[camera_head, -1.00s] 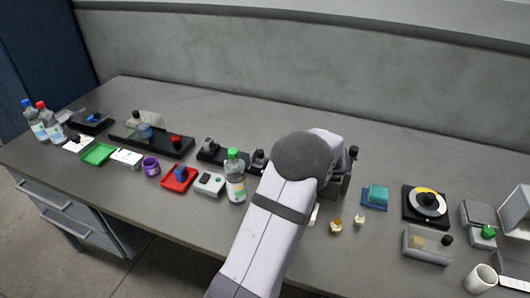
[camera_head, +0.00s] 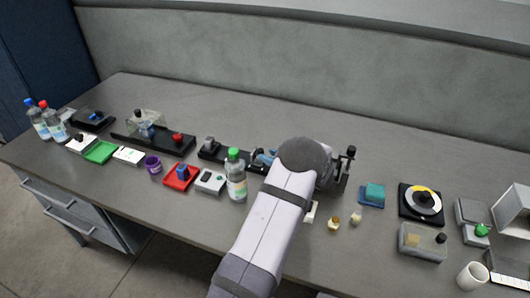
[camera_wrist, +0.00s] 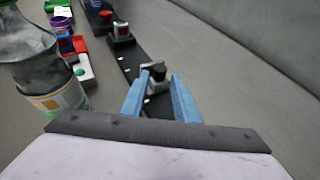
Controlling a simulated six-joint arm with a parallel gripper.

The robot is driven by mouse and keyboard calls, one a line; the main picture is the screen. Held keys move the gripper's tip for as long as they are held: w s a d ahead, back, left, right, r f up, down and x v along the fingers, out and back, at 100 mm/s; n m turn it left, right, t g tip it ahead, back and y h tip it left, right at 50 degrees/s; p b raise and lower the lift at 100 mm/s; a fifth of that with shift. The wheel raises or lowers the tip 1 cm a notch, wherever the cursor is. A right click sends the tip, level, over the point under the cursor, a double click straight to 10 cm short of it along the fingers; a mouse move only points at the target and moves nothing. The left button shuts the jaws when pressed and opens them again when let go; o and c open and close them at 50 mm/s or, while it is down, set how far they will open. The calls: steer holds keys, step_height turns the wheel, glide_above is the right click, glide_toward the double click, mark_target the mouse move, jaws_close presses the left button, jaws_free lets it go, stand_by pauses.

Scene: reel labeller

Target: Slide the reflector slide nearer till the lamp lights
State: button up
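The reflector slide's black rail (camera_head: 225,153) lies left of my wrist in the head view and runs up and away in the wrist view (camera_wrist: 127,58). A grey block (camera_head: 209,143) stands at its far end, also seen in the wrist view (camera_wrist: 122,31). A dark-knobbed carriage (camera_wrist: 157,71) sits on the near part of the rail. My gripper (camera_wrist: 161,77) is open, with its blue fingers either side of the knob in the picture; I cannot tell whether they touch it. In the head view the gripper (camera_head: 264,157) is partly hidden by my wrist. I cannot make out a lit lamp.
A green-capped bottle (camera_head: 236,178) stands close beside the rail and my arm, large at left in the wrist view (camera_wrist: 35,60). A longer black track with a red button (camera_head: 177,138) lies farther left. The bench behind the rail is clear.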

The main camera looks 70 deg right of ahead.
mark_target(263, 153)
steer(key=shift+p+x, duration=0.45)
steer(key=shift+x, duration=1.3)
